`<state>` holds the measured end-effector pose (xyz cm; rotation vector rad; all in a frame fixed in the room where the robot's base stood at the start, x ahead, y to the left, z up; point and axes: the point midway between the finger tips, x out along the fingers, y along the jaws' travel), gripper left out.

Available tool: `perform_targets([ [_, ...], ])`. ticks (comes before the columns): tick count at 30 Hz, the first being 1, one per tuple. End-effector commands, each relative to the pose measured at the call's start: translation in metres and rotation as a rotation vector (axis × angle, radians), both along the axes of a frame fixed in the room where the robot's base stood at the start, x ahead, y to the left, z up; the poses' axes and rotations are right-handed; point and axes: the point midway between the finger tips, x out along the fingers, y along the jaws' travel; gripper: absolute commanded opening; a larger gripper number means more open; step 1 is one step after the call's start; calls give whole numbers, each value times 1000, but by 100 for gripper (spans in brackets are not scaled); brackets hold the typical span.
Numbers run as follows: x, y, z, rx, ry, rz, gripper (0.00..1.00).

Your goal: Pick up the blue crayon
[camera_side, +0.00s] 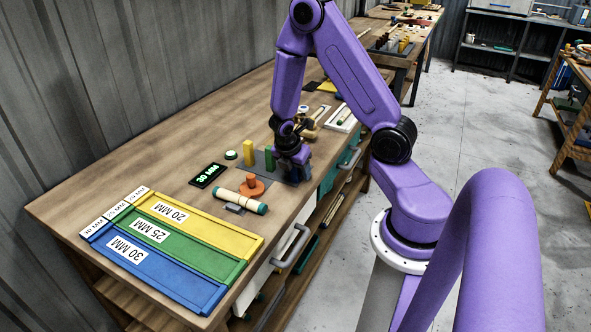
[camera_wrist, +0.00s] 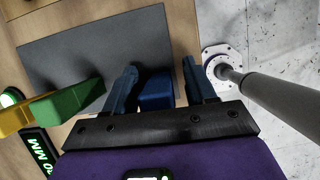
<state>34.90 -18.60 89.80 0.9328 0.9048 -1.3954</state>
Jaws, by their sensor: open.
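The blue crayon (camera_wrist: 157,92) shows in the wrist view as a blue block between the two fingers of my gripper (camera_wrist: 160,80). The fingers are open, with a gap on each side of it. In the side view my gripper (camera_side: 293,167) is low over the right end of the dark grey mat (camera_side: 259,167), and I cannot make out the blue crayon there. A green crayon (camera_side: 269,158) and a yellow crayon (camera_side: 248,153) stand upright to its left. In the wrist view the green crayon (camera_wrist: 70,102) and yellow crayon (camera_wrist: 14,119) are also at left.
A blue, green and yellow labelled tray (camera_side: 213,232) fills the front left.

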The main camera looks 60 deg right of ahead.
Motion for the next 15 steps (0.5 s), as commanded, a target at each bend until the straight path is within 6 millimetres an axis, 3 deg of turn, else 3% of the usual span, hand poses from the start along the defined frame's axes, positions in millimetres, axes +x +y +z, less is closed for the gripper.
perform_targets([
  [1, 0, 0, 0, 0, 0, 0, 55],
  [6, 0, 0, 0, 0, 0, 0, 0],
  [15, 0, 0, 1, 0, 0, 0, 0],
])
